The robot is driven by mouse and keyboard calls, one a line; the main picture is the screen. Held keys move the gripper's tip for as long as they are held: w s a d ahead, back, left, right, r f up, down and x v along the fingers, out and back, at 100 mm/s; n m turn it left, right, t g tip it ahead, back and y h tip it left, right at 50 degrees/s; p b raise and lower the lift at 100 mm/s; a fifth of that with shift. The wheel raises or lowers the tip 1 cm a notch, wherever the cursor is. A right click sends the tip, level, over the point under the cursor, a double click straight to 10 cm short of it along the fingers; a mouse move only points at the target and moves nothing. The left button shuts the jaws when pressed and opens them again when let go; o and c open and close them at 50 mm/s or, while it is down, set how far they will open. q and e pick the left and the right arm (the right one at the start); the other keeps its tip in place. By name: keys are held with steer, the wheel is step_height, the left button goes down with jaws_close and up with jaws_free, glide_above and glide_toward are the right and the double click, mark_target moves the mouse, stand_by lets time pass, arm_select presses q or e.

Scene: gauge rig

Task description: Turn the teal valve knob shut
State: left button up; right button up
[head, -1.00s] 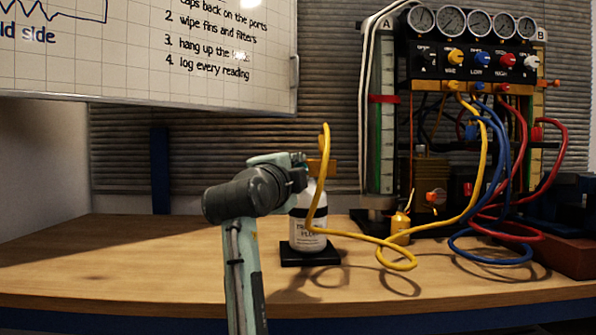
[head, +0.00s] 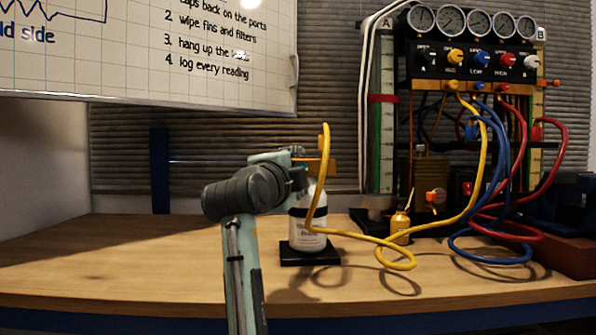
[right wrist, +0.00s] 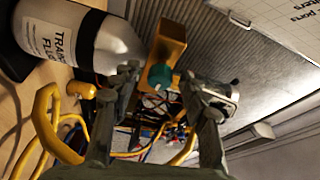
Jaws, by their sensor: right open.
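The teal valve knob (right wrist: 160,76) shows in the right wrist view, on the end of a brass valve block (right wrist: 168,42). The block (head: 327,168) also shows in the head view above a white bottle (head: 308,235), where I cannot make out the knob behind my gripper. My right gripper (right wrist: 170,85) is open, with one finger on each side of the knob in the picture. I see no clear contact, and the remaining distance is hard to judge. In the head view, the right gripper (head: 296,168) is beside the valve, left of it. My left gripper is not in view.
A yellow hose (head: 322,200) loops up beside the valve and runs along the wooden bench (head: 120,255) to the gauge rig (head: 470,65). The bottle (right wrist: 105,40) stands on a black base (head: 310,258). The bench's left side is clear.

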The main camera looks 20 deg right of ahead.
steer(key=shift+s, duration=0.1)
steer(key=v, duration=1.2)
